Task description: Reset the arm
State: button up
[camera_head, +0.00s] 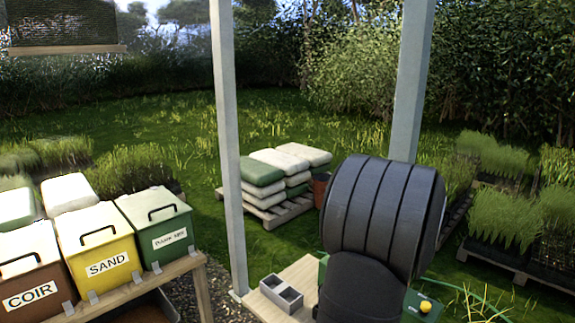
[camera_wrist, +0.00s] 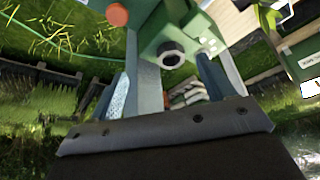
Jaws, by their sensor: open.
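My arm (camera_head: 383,225) shows in the head view as a thick, dark, ribbed section bent over the bench at the lower right. My gripper's end is hidden there. In the wrist view my gripper (camera_wrist: 166,84) shows as two greyish-blue fingers standing apart above a dark bar with screws. It is open, and I see nothing held between the fingers. A green body with a round black part (camera_wrist: 170,56) lies beyond them, close in the picture; whether they touch cannot be told.
A wooden bench (camera_head: 305,275) with a grey two-cell tray (camera_head: 281,293) is beside my arm. A yellow button (camera_head: 425,306) shows on its right. Labelled bins (camera_head: 95,245) stand at left. Posts (camera_head: 229,150) rise nearby. Stacked bags (camera_head: 264,173) lie on a pallet behind.

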jog(key=s+d+f+n+g+y, duration=0.2)
jog(key=s+d+f+n+y, duration=0.15)
jog(key=s+d+n, duration=0.9)
jog(key=s+a+f+n+g, duration=0.1)
jog(key=f+n, duration=0.2)
jog(key=s+a+f+n+g, duration=0.2)
jog(key=n, duration=0.1)
jog(key=s+a+f+n+g, duration=0.1)
jog(key=f+n, duration=0.2)
jog(key=shift+s+a+f+n, duration=0.25)
jog(key=shift+f, duration=0.1)
jog(key=f, duration=0.1)
jog(key=a+f+n+g, duration=0.1)
jog(key=shift+a+f, duration=0.15)
jog(key=shift+f, duration=0.15)
jog(key=shift+w+f, duration=0.1)
jog(key=shift+f, duration=0.35)
